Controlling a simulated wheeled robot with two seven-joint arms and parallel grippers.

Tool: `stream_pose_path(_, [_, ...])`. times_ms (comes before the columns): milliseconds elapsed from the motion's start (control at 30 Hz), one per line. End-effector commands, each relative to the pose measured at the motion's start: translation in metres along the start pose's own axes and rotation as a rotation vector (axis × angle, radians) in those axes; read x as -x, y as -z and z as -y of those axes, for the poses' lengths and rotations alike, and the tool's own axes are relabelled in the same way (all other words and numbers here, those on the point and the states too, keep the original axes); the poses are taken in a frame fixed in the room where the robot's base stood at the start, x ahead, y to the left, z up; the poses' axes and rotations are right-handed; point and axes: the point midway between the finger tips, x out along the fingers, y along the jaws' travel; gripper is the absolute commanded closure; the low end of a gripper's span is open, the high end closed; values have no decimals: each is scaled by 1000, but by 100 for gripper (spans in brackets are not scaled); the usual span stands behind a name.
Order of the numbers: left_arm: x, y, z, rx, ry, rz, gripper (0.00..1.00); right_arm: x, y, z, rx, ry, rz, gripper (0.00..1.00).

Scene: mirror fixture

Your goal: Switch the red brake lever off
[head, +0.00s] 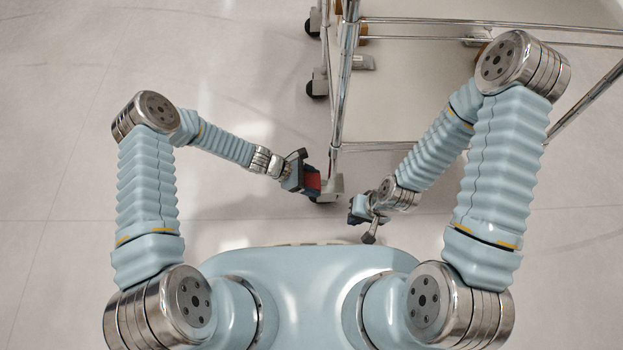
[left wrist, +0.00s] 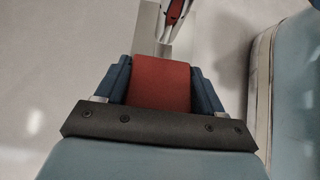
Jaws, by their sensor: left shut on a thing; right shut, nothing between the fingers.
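The red brake lever (head: 313,181) sits at the grey caster (head: 331,186) on the near left corner of the wheeled metal frame. My left gripper (head: 307,181) is shut on the lever. In the left wrist view the red lever (left wrist: 160,82) lies between the two blue fingers (left wrist: 160,88), and its far end is against a grey bracket (left wrist: 163,42). My right gripper (head: 357,211) is shut and empty, to the right of and lower than the lever in the head view, apart from it. The underside of the lever is hidden.
The frame's chrome posts and rails (head: 345,75) rise behind the lever. Other casters (head: 317,86) stand along its left side. My right arm reaches close to the frame's near side. The pale floor (head: 70,130) on the left is clear.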

Motion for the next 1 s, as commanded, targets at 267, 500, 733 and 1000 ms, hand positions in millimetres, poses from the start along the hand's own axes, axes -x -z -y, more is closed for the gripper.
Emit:
stream_pose_path(267, [1, -1, 0, 0, -1, -32, 87, 4, 0, 1, 0, -1, -1, 100])
stream_pose_path(500, [1, 0, 0, 0, -1, -33, 87, 4, 0, 1, -1, -1, -1, 100])
stream_pose_path(733, [1, -1, 0, 0, -1, -31, 11, 4, 0, 1, 0, -1, -1, 100])
stream_pose_path(1000, [2, -1, 0, 0, 0, -30, 11, 4, 0, 1, -1, -1, -1, 100])
